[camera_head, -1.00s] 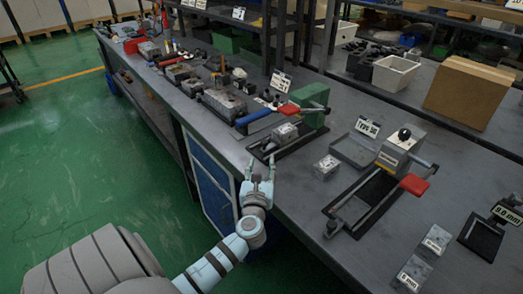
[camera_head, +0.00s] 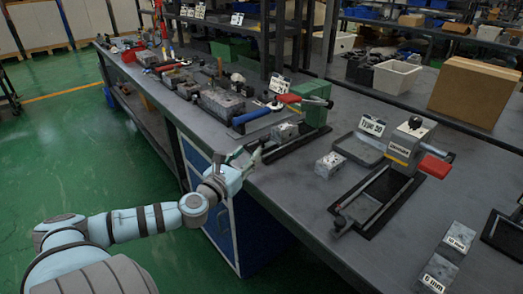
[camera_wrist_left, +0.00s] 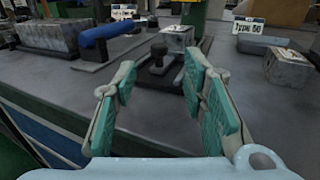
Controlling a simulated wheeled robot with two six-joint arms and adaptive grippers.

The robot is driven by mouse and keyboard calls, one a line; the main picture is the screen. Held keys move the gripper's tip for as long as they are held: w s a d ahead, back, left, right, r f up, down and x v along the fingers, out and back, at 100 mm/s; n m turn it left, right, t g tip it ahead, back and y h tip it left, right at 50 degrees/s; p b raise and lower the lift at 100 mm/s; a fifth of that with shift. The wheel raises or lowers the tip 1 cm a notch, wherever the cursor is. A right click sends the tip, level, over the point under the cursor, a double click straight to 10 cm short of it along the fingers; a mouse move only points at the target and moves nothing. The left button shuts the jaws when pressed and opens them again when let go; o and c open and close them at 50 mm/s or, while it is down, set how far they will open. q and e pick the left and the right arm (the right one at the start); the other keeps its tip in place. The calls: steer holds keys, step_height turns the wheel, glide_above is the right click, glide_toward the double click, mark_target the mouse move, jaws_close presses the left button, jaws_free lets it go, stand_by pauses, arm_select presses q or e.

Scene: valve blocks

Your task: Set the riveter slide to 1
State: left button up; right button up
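A green press (camera_head: 312,103) with a red-handled lever stands on the bench, its dark slide base (camera_head: 292,140) running toward the front edge. A grey metal block (camera_head: 284,132) sits on that base. In the left wrist view, a black knob (camera_wrist_left: 158,50) stands at the base's near end, ahead of the fingers. A grey press (camera_head: 405,146) with a red handle and its own dark rail frame (camera_head: 372,205) stands to the right. I cannot read which is the riveter or any slide numbers. My left gripper (camera_head: 248,154) is open and empty at the bench edge, near the green press's base; it also shows in the wrist view (camera_wrist_left: 160,90).
A loose grey block (camera_head: 329,165) lies between the two presses. A grey tray (camera_head: 358,150) with a "Type 50" sign (camera_head: 371,126) is behind it. Blocks and tools crowd the bench to the left. A cardboard box (camera_head: 474,90) and white bin (camera_head: 397,76) stand behind.

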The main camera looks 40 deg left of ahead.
mark_target(261, 140)
arm_select(q)
steer(key=x, duration=0.9)
jaws_close()
